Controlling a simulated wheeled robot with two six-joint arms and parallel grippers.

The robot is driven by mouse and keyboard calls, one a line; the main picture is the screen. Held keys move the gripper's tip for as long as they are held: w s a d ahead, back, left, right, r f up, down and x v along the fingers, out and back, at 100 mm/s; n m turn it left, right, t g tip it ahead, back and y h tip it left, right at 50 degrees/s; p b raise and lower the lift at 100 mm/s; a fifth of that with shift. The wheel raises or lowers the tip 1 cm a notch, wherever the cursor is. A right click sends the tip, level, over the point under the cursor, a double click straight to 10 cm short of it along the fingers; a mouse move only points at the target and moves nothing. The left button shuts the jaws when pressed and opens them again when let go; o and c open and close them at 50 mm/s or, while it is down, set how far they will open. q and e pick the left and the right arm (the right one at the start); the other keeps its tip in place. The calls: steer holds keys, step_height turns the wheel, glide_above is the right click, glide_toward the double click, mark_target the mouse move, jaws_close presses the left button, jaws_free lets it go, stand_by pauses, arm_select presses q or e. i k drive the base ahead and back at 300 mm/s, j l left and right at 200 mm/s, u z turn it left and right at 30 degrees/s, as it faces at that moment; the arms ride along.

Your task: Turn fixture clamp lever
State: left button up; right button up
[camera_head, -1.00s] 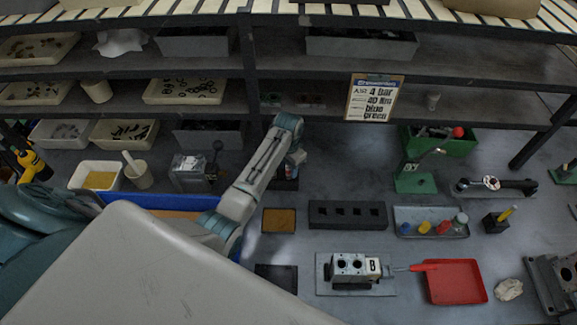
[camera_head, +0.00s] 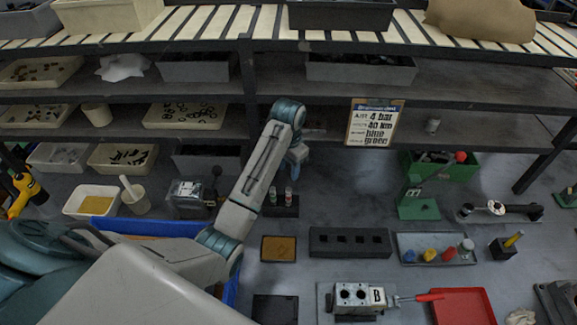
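A metal valve block marked B (camera_head: 357,298) sits in a fixture on a grey plate at the bottom, right of centre. The clamp lever (camera_head: 428,298) with a red handle extends right from the fixture, its handle over the edge of a red tray (camera_head: 465,308). My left gripper (camera_head: 297,163) is at the end of the arm that bends over at the centre, well behind the block and apart from the lever. My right gripper is not in view.
Behind the block are a black block with square holes (camera_head: 350,242), a grey tray of coloured parts (camera_head: 436,249) and a green stand (camera_head: 418,206). A black holder with small bottles (camera_head: 281,207) stands near my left gripper. A blue-rimmed bin lies under my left arm.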

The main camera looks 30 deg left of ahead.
mark_target(420, 298)
steer(key=k, duration=2)
